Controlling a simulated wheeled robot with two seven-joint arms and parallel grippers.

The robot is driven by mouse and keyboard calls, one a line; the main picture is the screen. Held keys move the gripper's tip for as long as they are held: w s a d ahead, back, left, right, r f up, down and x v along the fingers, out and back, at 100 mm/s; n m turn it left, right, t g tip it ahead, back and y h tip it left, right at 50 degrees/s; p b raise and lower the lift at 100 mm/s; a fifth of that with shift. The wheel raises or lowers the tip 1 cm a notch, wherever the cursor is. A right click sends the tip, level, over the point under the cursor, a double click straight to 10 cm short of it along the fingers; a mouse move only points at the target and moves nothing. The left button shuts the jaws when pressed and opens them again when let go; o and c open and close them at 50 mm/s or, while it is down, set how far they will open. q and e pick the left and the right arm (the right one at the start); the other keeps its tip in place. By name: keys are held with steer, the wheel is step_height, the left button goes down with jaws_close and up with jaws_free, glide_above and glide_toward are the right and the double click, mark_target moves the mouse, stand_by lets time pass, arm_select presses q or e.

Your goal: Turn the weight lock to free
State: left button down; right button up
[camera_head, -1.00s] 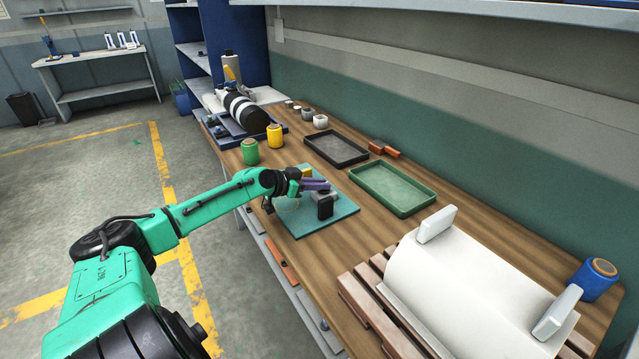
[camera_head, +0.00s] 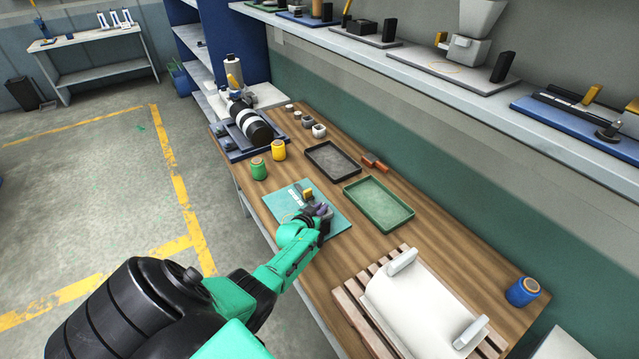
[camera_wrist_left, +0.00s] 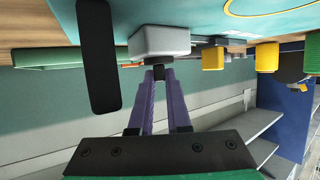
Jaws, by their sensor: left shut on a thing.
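A teal board (camera_head: 340,221) lies on the wooden bench with a small device on it. The device's grey block (camera_wrist_left: 160,40) shows in the left wrist view, which is upside down, with a small black knob (camera_wrist_left: 157,73) on it. The purple fingers of my left gripper (camera_wrist_left: 157,78) are shut on this knob. In the head view my left gripper (camera_head: 321,211) is over the board, and its arm hides much of the device. Which way the weight lock points cannot be made out. My right gripper is not in view.
A dark tray (camera_head: 336,171) and a green tray (camera_head: 410,213) lie behind the board. Green (camera_head: 258,168) and yellow (camera_head: 278,150) spools stand beyond it to the left.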

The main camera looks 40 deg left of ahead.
arm_select(q)
steer(key=shift+w+d+r+n+g+y+p, duration=0.1)
steer(key=shift+n+g+y+p, duration=0.2)
steer(key=shift+n+y, duration=0.3)
steer(key=shift+w+d+r+n+g+y+p, duration=0.1)
steer(key=shift+n+g+y+p, duration=0.15)
steer(key=shift+n+y, duration=0.3)
steer(key=shift+f+y, duration=0.1)
steer(key=shift+y, duration=0.15)
steer(key=shift+s+a, duration=0.1)
steer(key=c, duration=0.9)
jaws_free()
steer(key=shift+o, duration=0.2)
